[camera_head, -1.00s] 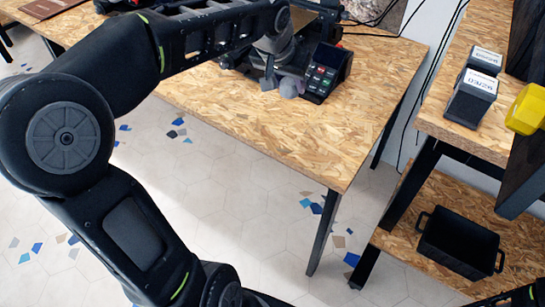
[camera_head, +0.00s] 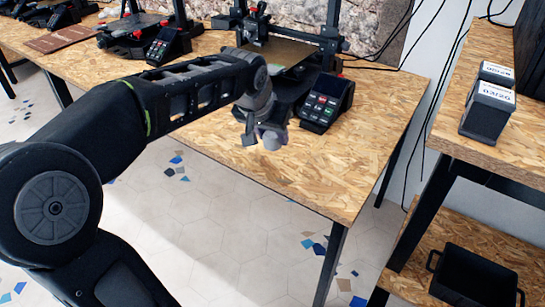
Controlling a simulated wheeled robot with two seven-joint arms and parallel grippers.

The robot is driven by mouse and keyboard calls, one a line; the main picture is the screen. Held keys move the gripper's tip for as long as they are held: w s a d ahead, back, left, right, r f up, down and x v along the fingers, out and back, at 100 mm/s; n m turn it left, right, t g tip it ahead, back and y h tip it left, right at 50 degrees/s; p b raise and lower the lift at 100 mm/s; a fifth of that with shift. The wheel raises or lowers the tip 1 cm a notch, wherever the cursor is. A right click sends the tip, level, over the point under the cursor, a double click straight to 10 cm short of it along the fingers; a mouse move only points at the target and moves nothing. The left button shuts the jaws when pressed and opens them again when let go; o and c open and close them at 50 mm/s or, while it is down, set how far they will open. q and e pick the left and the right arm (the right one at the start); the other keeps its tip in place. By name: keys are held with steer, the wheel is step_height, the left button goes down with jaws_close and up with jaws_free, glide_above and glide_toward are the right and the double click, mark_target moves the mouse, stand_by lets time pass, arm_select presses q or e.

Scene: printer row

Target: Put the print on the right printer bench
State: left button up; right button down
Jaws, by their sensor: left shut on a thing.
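The print is a small pale grey-lavender piece (camera_head: 271,139) at the tip of my left gripper (camera_head: 261,133), which is shut on it. The gripper hides part of the print, so its full shape is unclear. Both show just in front of the right printer (camera_head: 290,55), left of its control screen (camera_head: 327,98), over the front part of the right printer bench (camera_head: 350,145), a chipboard table. I cannot tell whether the print touches the bench. My right gripper is not in view.
The bench is bare right of and in front of the screen. Another printer (camera_head: 135,35) stands at the left. At right, a shelf holds dark labelled boxes (camera_head: 487,110) above and a black bin (camera_head: 475,277) below. Cables hang behind the bench.

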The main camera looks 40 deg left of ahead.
mark_target(270, 149)
arm_select(q)
steer(key=shift+f, duration=0.9)
steer(key=shift+f+b, duration=0.55)
steer(key=shift+f, duration=1.3)
steer(key=shift+f, duration=0.1)
steer(key=shift+f, duration=0.15)
steer(key=o, duration=1.3)
steer(key=shift+o, duration=0.2)
steer(key=shift+r, duration=0.45)
steer(key=p+v, duration=0.2)
steer(key=v, duration=0.9)
steer(key=shift+s+r, duration=0.2)
steer(key=shift+s, duration=0.1)
